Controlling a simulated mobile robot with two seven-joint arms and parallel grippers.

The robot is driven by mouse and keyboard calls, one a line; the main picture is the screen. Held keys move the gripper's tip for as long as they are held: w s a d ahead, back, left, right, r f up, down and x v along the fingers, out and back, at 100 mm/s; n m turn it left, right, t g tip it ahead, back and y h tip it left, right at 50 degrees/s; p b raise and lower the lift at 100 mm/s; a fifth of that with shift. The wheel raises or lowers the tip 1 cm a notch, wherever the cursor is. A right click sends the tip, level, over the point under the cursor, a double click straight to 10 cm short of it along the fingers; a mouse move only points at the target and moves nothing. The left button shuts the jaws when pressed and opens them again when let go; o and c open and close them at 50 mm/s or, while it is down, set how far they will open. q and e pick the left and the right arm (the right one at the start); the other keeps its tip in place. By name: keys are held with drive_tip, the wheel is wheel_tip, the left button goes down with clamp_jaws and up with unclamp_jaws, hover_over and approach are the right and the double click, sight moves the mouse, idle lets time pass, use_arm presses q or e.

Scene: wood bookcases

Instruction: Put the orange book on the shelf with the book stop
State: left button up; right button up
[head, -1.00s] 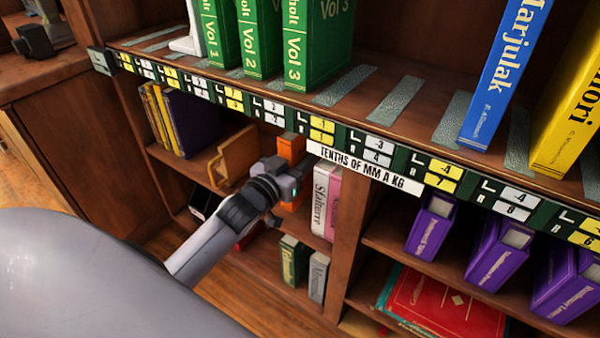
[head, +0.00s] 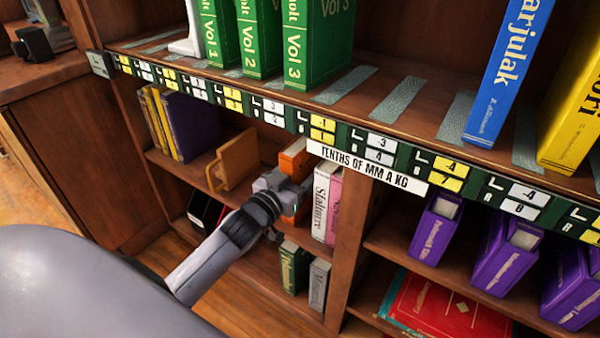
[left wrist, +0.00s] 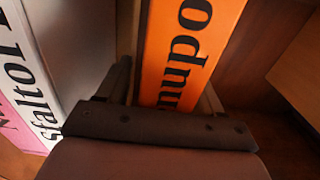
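The orange book (head: 296,158) stands upright in the left bay under the label strip, beside the white and pink books. In the left wrist view its spine with black letters (left wrist: 185,50) lies between my fingers. My left gripper (head: 287,188) reaches into the bay and is shut on this book; the fingers partly hide its lower part. A wooden book stop (head: 238,160) stands on the shelf (head: 195,170) left of the orange book, with a gap between them. My right gripper is in neither view.
White book (head: 322,200) and pink book (head: 336,205) stand close right of the orange book. Yellow and purple books (head: 190,125) fill the shelf's left end. The upper shelf's label strip (head: 270,110) overhangs. Green and grey books (head: 305,272) stand below.

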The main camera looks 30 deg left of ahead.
use_arm(q)
drive_tip(key=shift+r, duration=0.15)
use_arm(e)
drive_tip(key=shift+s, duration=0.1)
